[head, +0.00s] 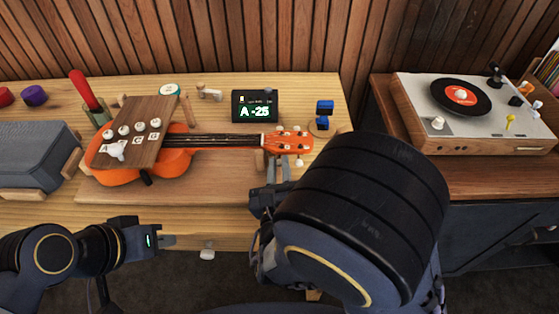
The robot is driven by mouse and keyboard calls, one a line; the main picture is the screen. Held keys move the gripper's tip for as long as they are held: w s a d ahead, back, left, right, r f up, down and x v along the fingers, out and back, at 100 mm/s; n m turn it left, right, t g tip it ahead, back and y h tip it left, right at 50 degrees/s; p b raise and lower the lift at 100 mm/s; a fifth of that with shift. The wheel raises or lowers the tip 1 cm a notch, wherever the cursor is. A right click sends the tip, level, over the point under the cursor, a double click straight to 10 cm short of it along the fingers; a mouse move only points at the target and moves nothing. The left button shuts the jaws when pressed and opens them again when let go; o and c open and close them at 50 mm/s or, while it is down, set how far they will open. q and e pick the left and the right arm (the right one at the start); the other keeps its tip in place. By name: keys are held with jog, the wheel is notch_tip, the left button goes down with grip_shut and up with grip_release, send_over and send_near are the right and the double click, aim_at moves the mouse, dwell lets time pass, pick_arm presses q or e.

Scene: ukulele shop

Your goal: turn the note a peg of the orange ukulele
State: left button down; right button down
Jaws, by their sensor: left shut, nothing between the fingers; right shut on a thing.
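The orange ukulele (175,160) lies on a wooden board with its neck pointing right. Its orange headstock (290,142) carries several small pegs, and one pale peg (299,162) shows on the near side. My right gripper (278,160) reaches up to the near edge of the headstock and is shut on a peg there, which its fingers mostly hide. A tuner (255,106) behind the neck reads "A -25". My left gripper (168,241) is shut and empty, in front of the bench edge, away from the ukulele.
A brown wooden panel with white knobs and letters (150,112) covers part of the ukulele body. A grey case (35,155) stands at left, a blue item (324,108) right of the tuner. A record player (470,110) sits on the right cabinet. My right arm hides the bench's right front.

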jog(key=n+p, duration=0.5)
jog(key=n, duration=0.1)
jog(key=shift+a+r+n, duration=0.1)
jog(key=shift+r+n, duration=0.05)
jog(key=shift+n, duration=0.15)
jog(key=shift+f+n+p, duration=0.2)
jog(key=shift+n+p, duration=1.45)
jog(key=shift+n, duration=0.05)
jog(key=c, duration=1.6)
grip_release()
jog(key=shift+c, duration=0.2)
jog(key=s, duration=0.7)
jog(key=shift+s+b, duration=0.4)
